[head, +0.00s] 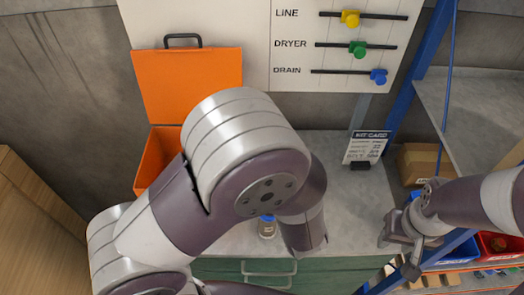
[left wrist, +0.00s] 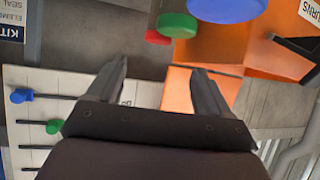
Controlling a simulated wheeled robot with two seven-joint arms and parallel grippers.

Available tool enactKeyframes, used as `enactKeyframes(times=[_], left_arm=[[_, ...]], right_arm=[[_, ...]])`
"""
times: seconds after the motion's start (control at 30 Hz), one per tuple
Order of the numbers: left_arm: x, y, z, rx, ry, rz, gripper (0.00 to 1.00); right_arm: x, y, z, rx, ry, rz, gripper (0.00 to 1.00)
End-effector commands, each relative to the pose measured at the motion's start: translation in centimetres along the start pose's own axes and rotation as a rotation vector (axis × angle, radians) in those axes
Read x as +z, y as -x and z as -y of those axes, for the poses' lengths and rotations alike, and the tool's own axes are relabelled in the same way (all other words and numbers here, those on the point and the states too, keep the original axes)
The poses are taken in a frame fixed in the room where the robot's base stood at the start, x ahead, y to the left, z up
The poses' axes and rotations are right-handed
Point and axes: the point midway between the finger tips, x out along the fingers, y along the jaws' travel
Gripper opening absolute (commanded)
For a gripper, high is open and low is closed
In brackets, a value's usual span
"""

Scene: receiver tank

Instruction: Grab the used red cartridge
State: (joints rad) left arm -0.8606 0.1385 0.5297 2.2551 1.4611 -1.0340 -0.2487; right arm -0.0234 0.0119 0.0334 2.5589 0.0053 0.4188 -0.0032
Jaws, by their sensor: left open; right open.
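In the left wrist view a red round piece (left wrist: 157,37), a green one (left wrist: 178,25) and a large blue one (left wrist: 222,8) show past the fingertips at the top. I cannot tell whether the red one is the used cartridge's cap. In the head view my left arm hides that gripper and much of the bench; a small clear bottle with a blue cap (head: 267,228) shows beside the arm. My right gripper (head: 398,255) is open and empty at the right.
An open orange box (head: 155,158) stands at the back left. A panel (head: 297,50) carries yellow, green and blue sliders. A kit card (head: 366,147) stands on the grey bench (head: 352,215). A red bin (head: 503,238) and shelving lie near my right arm.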

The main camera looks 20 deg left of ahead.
Motion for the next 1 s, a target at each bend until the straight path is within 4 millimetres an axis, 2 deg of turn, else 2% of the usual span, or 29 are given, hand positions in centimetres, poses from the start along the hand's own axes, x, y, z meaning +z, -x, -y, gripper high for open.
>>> enactKeyframes(times=[0.07, 0.3, 0.47, 0.7, 0.97, 1.0], left_arm=[[0.0, -1.0, 0.1, -0.005, 0.001, -0.001, 0.80], [-0.1, -6.2, 0.1, -0.004, 0.002, 0.000, 0.80], [-0.1, -8.0, 0.0, -0.002, -0.001, 0.001, 0.80], [0.0, -12.1, -0.2, -0.001, 0.001, 0.001, 0.80], [0.1, -12.6, -0.3, 0.002, 0.001, 0.001, 0.80], [0.1, -12.6, -0.3, 0.002, 0.001, 0.001, 0.67]], right_arm=[[0.1, 0.0, 0.0, 0.000, 0.000, 0.000, 0.43], [0.1, 0.1, 0.0, 0.000, 0.000, 0.001, 0.43], [0.0, 0.4, 0.0, 0.000, 0.000, 0.001, 0.43], [-0.1, 1.3, 0.0, 0.000, 0.000, 0.000, 0.43], [-0.1, 1.2, 0.0, 0.000, 0.000, 0.001, 0.43], [-0.1, 1.2, 0.0, 0.000, 0.000, 0.001, 0.43]])
